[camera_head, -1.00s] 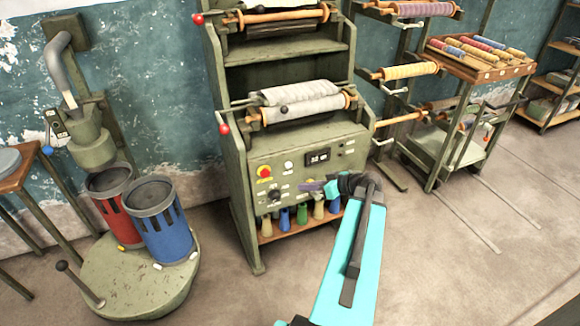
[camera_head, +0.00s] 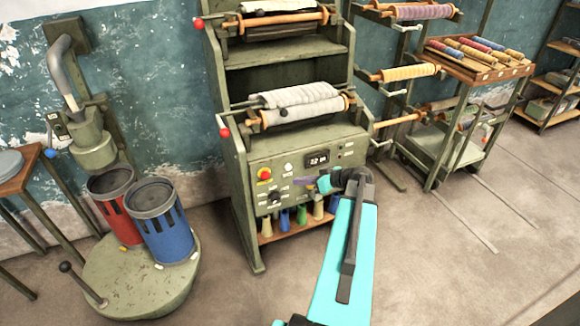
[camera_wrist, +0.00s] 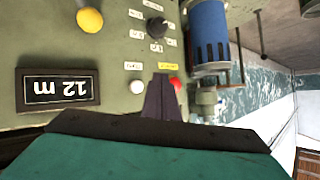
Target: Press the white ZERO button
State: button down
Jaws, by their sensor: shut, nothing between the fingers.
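The white button (camera_head: 288,167) sits on the green machine's control panel (camera_head: 262,208), between the red mushroom button and the display. In the wrist view, which is upside down, the white button (camera_wrist: 137,87) shows uncovered, with a small label I cannot read. My gripper (camera_head: 304,184) is shut and empty, in front of the panel, below and right of the white button in the head view. In the wrist view its dark purple fingers (camera_wrist: 161,80) point between the white button and the red button (camera_wrist: 175,83). They look apart from the white button; the gap to the panel is unclear.
A lit display (camera_wrist: 58,90), a yellow button (camera_wrist: 89,19) and a black knob (camera_wrist: 156,25) share the panel. Coloured spools (camera_head: 301,215) stand on a shelf below. Red and blue bins (camera_head: 160,222) stand left. Open floor lies right of my arm.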

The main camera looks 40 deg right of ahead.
aim_at(288, 167)
jog(key=shift+w+d+b, duration=0.1)
jog(key=shift+w+d, duration=0.2)
jog(key=shift+w, duration=0.4)
jog(key=shift+w+d+b, duration=0.1)
jog(key=shift+w+d, duration=0.2)
jog(key=shift+w, duration=0.4)
jog(key=shift+w+d+b, duration=0.1)
jog(key=shift+w+d, duration=0.2)
jog(key=shift+w, duration=0.4)
dwell(0.4)
jog(key=shift+w+f+b, duration=0.1)
jog(key=shift+w+b, duration=0.2)
jog(key=shift+b, duration=0.2)
jog(key=shift+w+d+b, duration=0.3)
jog(key=shift+w+b, duration=0.2)
jog(key=shift+w, duration=0.1)
dwell(1.1)
jog(key=shift+s, duration=0.1)
jog(key=shift+s+a+b, duration=0.3)
jog(key=shift+s+b, duration=0.4)
jog(key=shift+s, duration=0.05)
jog(key=shift+s+a, duration=0.1)
dwell(0.3)
